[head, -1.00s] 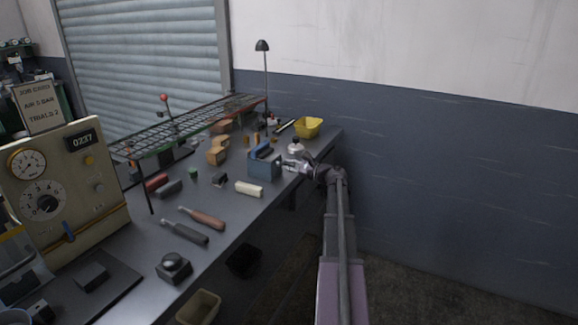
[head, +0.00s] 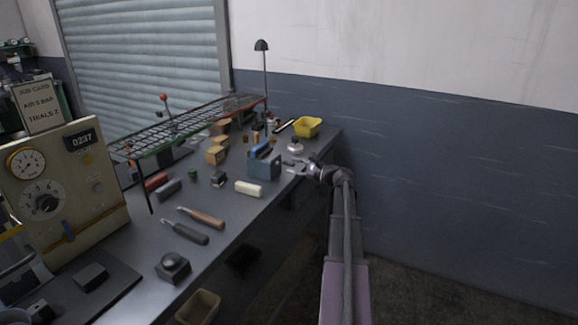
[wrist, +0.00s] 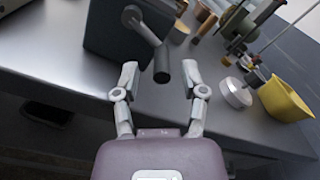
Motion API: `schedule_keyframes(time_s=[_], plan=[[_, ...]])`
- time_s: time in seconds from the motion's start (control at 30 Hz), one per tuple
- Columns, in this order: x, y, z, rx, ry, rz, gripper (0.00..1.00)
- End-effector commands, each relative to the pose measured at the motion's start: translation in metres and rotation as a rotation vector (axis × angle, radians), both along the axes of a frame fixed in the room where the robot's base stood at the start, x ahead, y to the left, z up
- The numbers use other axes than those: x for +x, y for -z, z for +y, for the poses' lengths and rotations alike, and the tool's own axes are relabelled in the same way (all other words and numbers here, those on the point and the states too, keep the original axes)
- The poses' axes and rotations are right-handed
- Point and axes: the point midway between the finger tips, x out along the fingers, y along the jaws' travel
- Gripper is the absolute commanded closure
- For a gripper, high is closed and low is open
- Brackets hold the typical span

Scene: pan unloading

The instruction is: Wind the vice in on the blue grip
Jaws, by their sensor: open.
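The vice (head: 264,168) is a blue-grey block near the far right of the bench, with a blue piece (head: 261,149) at its top in the head view. In the wrist view the vice (wrist: 115,30) is dark, with a metal crank arm (wrist: 145,30) ending in a dark cylindrical handle (wrist: 162,66). My gripper (head: 299,168) is just right of the vice. In the wrist view my gripper (wrist: 158,80) is open, and the handle lies between the lines of its two fingers, near the tips, not clasped. The blue piece does not show in the wrist view.
A yellow bin (head: 308,127) and a round metal pot (head: 296,145) stand close beyond the vice. A cream block (head: 249,188) and hand tools (head: 203,217) lie nearer on the bench (head: 225,245). A wire rack (head: 190,122) runs along the left.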

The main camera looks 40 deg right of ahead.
Motion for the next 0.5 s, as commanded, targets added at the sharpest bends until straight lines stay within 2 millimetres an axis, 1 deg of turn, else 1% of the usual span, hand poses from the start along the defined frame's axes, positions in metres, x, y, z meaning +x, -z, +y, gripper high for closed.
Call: schedule_keyframes(time_s=[0.03, 0.3, 0.5], plan=[[-0.008, 0.0, -0.003, 0.0, 0.002, 0.0, 0.45], [-0.049, 0.0, -0.02, 0.001, 0.002, 0.0, 0.45], [-0.072, 0.0, -0.03, 0.001, 0.002, -0.001, 0.45]])
